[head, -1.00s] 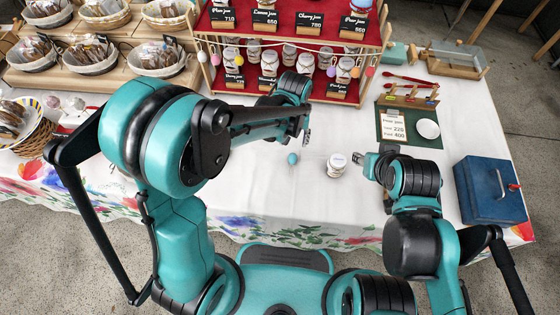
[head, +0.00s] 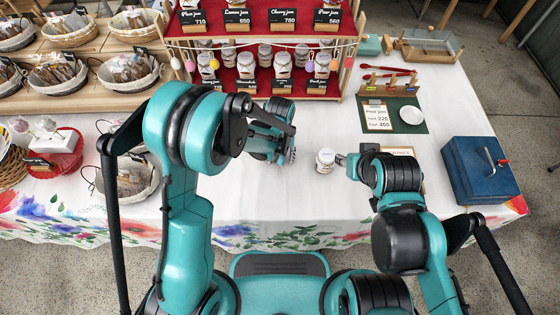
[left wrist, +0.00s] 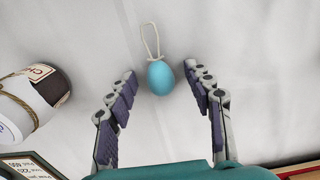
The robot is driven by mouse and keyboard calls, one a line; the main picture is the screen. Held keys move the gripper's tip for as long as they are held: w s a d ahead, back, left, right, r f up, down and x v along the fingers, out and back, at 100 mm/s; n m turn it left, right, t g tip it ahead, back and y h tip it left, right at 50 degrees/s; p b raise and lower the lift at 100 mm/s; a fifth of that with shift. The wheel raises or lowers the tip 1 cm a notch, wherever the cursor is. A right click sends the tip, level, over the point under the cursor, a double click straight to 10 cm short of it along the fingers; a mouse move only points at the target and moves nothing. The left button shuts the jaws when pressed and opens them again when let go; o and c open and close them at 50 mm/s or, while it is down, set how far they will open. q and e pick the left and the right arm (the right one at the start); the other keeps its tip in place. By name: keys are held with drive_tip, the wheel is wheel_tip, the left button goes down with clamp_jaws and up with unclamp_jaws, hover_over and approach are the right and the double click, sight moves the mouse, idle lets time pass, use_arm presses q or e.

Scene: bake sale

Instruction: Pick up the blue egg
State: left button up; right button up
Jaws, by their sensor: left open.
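The blue egg (left wrist: 161,78) lies on the white cloth in the left wrist view, with a pale string loop (left wrist: 150,40) at its far end. My left gripper (left wrist: 159,72) is open, its fingertips one on each side of the egg with gaps on both sides. In the head view my left gripper (head: 288,155) is low over the table and hides the egg. My right gripper (head: 345,160) is beside a small white-lidded jar (head: 325,160); its fingers are too small to judge.
The red jam shelf (head: 262,70) stands behind. The cloth around the egg is clear.

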use_arm(q)
drive_tip(key=c, duration=0.8)
drive_tip(key=shift+r, duration=0.1)
